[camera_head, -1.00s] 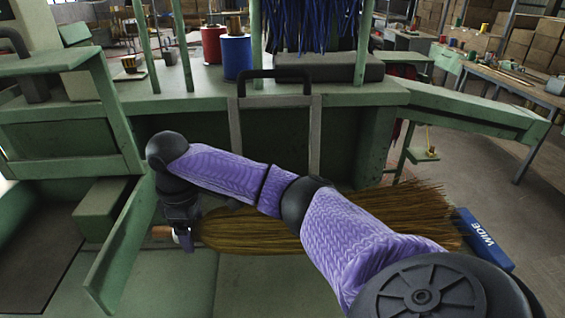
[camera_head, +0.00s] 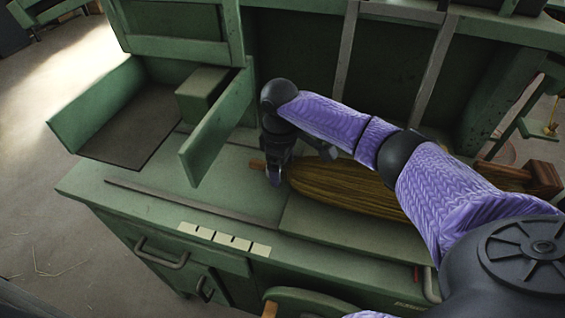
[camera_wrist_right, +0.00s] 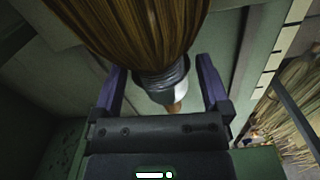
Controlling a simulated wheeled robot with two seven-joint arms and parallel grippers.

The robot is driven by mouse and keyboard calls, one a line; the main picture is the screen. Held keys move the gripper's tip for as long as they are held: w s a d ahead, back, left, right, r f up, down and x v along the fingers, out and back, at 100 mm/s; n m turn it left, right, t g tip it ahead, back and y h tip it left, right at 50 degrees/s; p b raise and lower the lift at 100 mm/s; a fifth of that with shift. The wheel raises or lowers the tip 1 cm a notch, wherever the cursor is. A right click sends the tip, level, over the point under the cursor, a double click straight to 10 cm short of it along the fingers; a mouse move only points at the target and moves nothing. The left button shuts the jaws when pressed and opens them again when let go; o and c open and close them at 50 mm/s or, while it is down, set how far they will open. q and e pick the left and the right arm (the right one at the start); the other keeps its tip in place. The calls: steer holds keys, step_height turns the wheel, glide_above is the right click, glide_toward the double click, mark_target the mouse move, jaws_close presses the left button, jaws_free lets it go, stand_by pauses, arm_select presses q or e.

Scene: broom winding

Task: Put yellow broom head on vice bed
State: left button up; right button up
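The straw broom head (camera_head: 340,186), brown-yellow here, lies flat on the green bench, its narrow end to the left. My right arm hides part of it. My right gripper (camera_head: 273,178) is at that narrow end, pointing down. In the right wrist view the straw of the broom head (camera_wrist_right: 140,28) narrows into a dark and silvery bound neck with a wooden tip. That neck lies between the two fingers of my right gripper (camera_wrist_right: 160,75), with gaps beside it, so the gripper looks open around it. Brown wooden blocks (camera_head: 541,177), possibly the vice, show at the far right. My left gripper is out of view.
A green open bin (camera_head: 90,103) with a raised side panel (camera_head: 215,130) stands left of my gripper. A green upright frame (camera_head: 300,55) rises behind. Loose straw (camera_wrist_right: 290,120) shows in the wrist view.

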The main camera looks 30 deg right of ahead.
step_height(320, 180, up, 12)
steer(key=p, duration=0.3)
steer(key=shift+w+p, duration=0.15)
steer(key=shift+p, duration=0.15)
steer(key=shift+a+r, duration=0.1)
